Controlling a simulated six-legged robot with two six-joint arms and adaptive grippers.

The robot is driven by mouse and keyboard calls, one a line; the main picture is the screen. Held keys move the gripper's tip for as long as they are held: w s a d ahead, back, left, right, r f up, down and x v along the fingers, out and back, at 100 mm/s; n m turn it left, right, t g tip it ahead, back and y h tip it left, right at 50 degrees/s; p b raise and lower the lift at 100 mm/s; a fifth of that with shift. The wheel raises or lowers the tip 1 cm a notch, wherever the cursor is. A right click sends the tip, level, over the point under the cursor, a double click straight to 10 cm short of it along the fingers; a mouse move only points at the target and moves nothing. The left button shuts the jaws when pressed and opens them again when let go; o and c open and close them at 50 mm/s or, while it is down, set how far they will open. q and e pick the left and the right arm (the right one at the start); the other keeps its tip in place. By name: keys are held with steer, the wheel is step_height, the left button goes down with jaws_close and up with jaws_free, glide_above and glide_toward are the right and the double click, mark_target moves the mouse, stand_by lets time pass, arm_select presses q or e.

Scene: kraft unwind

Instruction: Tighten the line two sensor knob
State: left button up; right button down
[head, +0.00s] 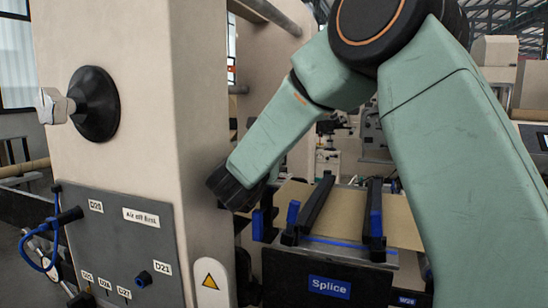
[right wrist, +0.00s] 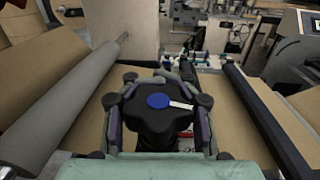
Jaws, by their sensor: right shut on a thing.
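A black lobed knob (right wrist: 150,122) with a blue round cap and a white pointer strip is in the middle of the right wrist view. My right gripper (right wrist: 160,104) is shut on it, with a finger on each side. The white strip points to the right in that view. No label naming this knob can be read. In the head view my right arm reaches down to the left behind the beige post, and its gripper and the knob are hidden there. My left gripper is in neither view.
A beige machine post (head: 150,140) carries a black round fitting (head: 95,104) and a grey panel (head: 115,240) with labels. A splice table (head: 325,285) with black bars stands right of it. In the right wrist view a grey roller (right wrist: 65,105) and a black bar (right wrist: 262,115) flank the knob.

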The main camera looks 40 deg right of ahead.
steer(key=c, duration=1.5)
jaws_free()
steer(key=shift+r, duration=0.35)
steer(key=o, duration=0.4)
steer(key=shift+a, duration=0.3)
steer(key=shift+o, duration=1.2)
steer(key=shift+d+f, duration=0.25)
steer(key=shift+a, duration=0.1)
steer(key=v, duration=1)
steer(key=shift+v, duration=0.95)
steer(key=shift+o, duration=0.4)
